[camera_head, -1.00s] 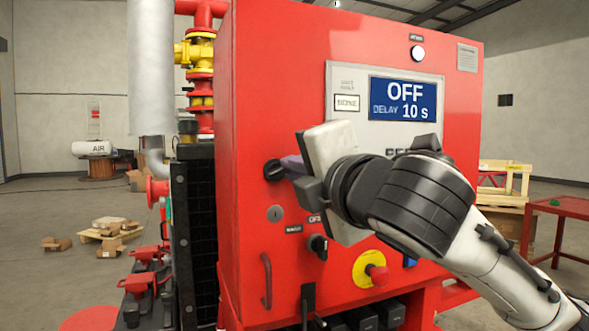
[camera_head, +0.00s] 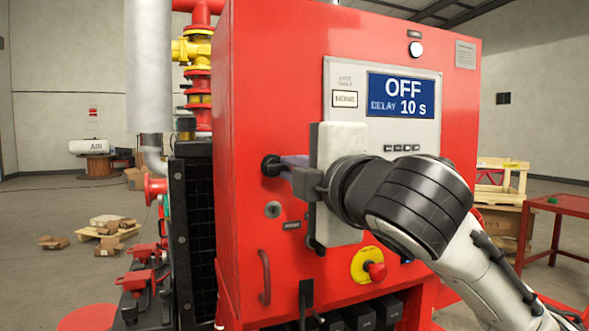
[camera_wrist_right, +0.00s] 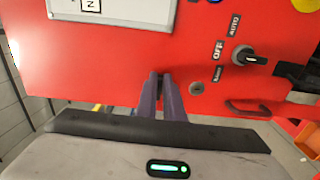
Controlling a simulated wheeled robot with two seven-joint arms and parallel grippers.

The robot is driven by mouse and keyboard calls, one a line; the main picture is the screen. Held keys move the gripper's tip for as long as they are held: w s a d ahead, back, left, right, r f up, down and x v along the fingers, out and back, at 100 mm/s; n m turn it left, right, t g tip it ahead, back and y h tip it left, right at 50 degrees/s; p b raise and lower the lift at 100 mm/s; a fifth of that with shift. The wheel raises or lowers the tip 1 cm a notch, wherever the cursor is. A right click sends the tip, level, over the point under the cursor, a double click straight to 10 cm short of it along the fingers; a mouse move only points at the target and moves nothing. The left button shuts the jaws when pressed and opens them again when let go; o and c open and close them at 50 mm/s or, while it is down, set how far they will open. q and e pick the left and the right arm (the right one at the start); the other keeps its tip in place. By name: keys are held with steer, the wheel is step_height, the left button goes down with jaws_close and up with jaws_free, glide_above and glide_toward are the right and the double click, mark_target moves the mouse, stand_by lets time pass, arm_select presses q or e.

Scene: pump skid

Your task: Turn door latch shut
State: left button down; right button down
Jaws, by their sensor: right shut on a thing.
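The red cabinet door (camera_head: 282,95) is closed flat on the front of the red panel box. The small black door latch (camera_head: 269,166) is at the door's left side, above a round keyhole lock (camera_head: 273,209). My right gripper (camera_head: 284,163) is shut on the latch, its purple-grey fingers reaching in from the right. In the right wrist view the fingers (camera_wrist_right: 161,88) are close together against the red door and mostly hide the latch. The latch's exact angle cannot be told. My left gripper is not in view.
A panel with an OFF display (camera_head: 402,96) is right of the latch. A red emergency knob on a yellow plate (camera_head: 368,266) and a door handle (camera_head: 265,277) lie below. The black selector switch (camera_wrist_right: 248,59) shows in the right wrist view. Pipes stand left.

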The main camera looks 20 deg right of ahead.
steer(key=c, duration=1.9)
jaws_free()
steer(key=shift+o, duration=0.2)
steer(key=shift+s, duration=0.15)
steer(key=s+b, duration=0.1)
steer(key=s, duration=0.9)
steer(key=shift+d, duration=0.2)
